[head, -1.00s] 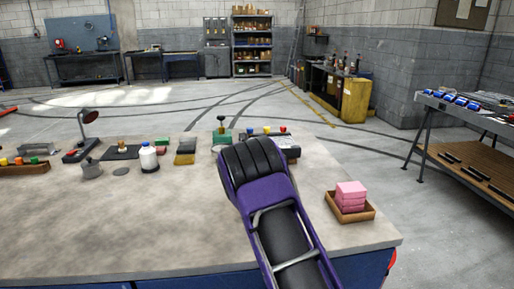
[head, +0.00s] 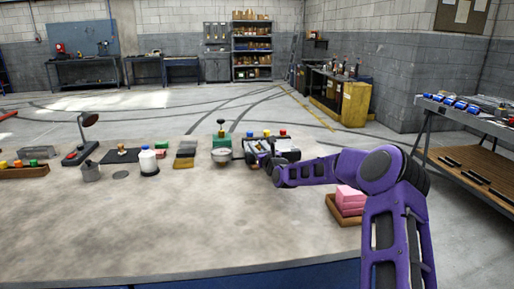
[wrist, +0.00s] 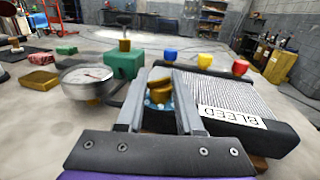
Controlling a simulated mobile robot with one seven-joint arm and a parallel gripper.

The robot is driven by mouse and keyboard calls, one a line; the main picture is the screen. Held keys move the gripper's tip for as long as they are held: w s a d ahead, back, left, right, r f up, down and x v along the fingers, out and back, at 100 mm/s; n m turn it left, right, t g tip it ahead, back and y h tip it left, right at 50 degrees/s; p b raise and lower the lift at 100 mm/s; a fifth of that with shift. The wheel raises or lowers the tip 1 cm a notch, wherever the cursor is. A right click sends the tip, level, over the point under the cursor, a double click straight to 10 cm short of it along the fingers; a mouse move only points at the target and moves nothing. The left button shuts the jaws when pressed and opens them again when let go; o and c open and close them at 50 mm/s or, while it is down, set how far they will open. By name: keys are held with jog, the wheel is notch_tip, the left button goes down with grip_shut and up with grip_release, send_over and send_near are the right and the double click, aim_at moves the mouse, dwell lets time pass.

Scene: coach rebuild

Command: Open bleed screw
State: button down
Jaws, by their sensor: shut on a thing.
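A dark radiator-like unit (head: 284,148) with a finned side stands at the back of the bench. In the wrist view it carries a white label reading BLEED (wrist: 232,116). A brass bleed screw (wrist: 160,92) with a blue ring at its base sits at the unit's left end. My gripper (wrist: 160,73) has one grey finger on each side of the screw and is shut on it. The fingers hide part of the screw's sides. In the head view my gripper (head: 266,161) is small at the unit's left end, and the screw cannot be made out.
A round gauge (wrist: 87,76) and a green block (wrist: 124,62) with a dark knob stand close left of my gripper. Red, yellow and blue caps rise behind the unit. A wooden tray (head: 346,217) of pink blocks lies right, near my arm. The bench front (head: 170,225) is clear.

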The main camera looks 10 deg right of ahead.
jog(key=shift+d+n+g+y, duration=0.3)
jog(key=shift+n+y, duration=0.3)
jog(key=shift+y, duration=0.3)
jog(key=c, duration=0.6)
grip_release()
jog(key=shift+w, duration=0.1)
jog(key=shift+c, duration=0.2)
jog(key=shift+o, duration=0.2)
jog(key=shift+a, duration=0.1)
jog(key=p+v, duration=0.1)
jog(key=v, duration=1.6)
jog(key=shift+s+f, duration=0.1)
jog(key=shift+s, duration=0.1)
